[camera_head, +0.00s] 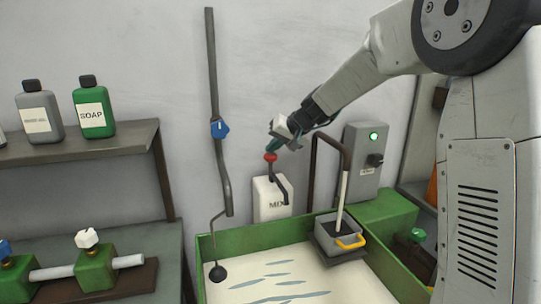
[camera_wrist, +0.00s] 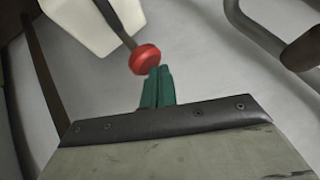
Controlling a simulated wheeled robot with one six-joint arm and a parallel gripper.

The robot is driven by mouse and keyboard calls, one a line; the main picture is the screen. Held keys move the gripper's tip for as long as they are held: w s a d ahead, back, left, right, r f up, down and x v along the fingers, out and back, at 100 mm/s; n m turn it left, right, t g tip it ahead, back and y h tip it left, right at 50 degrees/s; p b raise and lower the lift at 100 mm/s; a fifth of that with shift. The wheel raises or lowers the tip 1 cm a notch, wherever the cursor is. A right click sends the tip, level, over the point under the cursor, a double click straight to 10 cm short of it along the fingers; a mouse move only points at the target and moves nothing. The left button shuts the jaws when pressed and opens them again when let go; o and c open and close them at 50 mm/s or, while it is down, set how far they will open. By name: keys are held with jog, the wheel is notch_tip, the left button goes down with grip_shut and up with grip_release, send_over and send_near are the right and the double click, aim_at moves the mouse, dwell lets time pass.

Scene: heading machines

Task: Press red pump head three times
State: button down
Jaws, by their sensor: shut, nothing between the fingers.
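The red pump head (camera_head: 270,157) sits on a dark stem on top of a white container (camera_head: 265,200) labelled "MIX", against the wall behind the green basin. In the wrist view the red pump head (camera_wrist: 145,59) is just beyond my fingertips, with part of the white container (camera_wrist: 88,22) behind it. My gripper (camera_head: 271,148) has green fingers and is shut and empty, just above the red head in the head view. The green fingers show in the wrist view (camera_wrist: 158,84), pointing at the head. I cannot tell whether they touch it.
A green basin (camera_head: 222,244) of pale liquid is in front, with a grey box (camera_head: 328,240) on its edge. A dark pipe with a blue valve (camera_head: 219,128) stands left. A dark bent pipe (camera_head: 313,165) and a control box (camera_head: 364,155) with a green light stand right.

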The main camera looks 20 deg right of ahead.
jog(key=shift+f, duration=1.1)
dwell(0.6)
jog(key=shift+r, duration=1.65)
jog(key=shift+r, duration=0.1)
jog(key=shift+r, duration=2.45)
